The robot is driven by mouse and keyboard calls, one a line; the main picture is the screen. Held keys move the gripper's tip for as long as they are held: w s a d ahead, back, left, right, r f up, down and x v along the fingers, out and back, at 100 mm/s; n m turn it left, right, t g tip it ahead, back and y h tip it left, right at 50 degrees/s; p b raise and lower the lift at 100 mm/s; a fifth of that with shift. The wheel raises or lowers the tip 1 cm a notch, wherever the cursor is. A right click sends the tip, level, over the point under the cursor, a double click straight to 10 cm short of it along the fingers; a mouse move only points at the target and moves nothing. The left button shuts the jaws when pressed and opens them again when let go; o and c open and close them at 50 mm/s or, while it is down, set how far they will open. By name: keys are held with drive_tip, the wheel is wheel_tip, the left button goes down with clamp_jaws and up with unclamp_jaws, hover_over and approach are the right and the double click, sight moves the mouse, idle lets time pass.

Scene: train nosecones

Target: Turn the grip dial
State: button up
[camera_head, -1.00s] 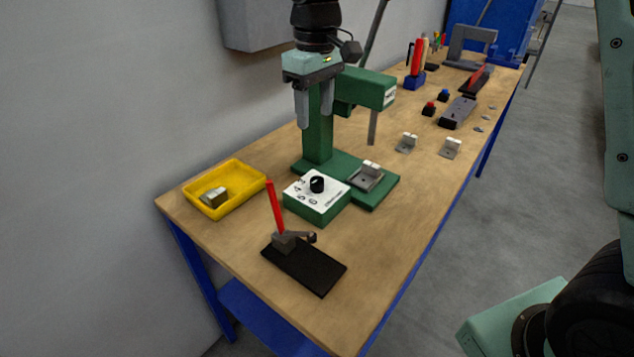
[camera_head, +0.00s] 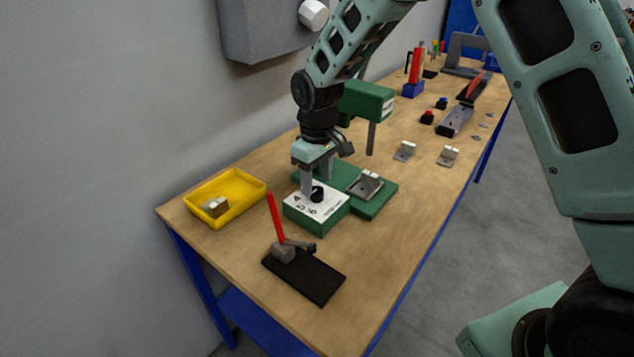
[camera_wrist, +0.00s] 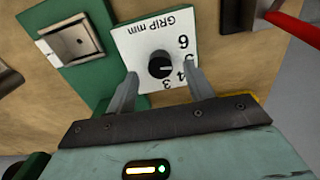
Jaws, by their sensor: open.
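The grip dial (camera_head: 317,194) is a black round knob on the white top of a green box (camera_head: 318,222). In the wrist view the dial (camera_wrist: 160,65) has a white pointer line, with the print "GRIP mm" and the numbers 3, 4, 5 and 6 around it. My gripper (camera_head: 317,188) is open and points down at the box. In the wrist view my gripper's fingers (camera_wrist: 160,82) stand either side of the dial, a little nearer the camera. Neither finger clearly touches the dial. One finger partly covers the scale.
A green press (camera_head: 365,100) stands just behind, with a metal fixture (camera_head: 366,184) on its base. A yellow tray (camera_head: 238,188) lies left. A red-handled clamp (camera_head: 278,228) on a black plate (camera_head: 304,274) stands in front. The table's front right is clear.

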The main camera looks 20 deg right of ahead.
drive_tip(key=shift+f, duration=1.2)
drive_tip(key=c, duration=1)
drive_tip(key=shift+o, duration=0.2)
drive_tip(key=shift+m, duration=0.3)
drive_tip(key=m, duration=0.4)
drive_tip(key=shift+w+r+m, duration=0.1)
drive_tip(key=shift+m, duration=1.6)
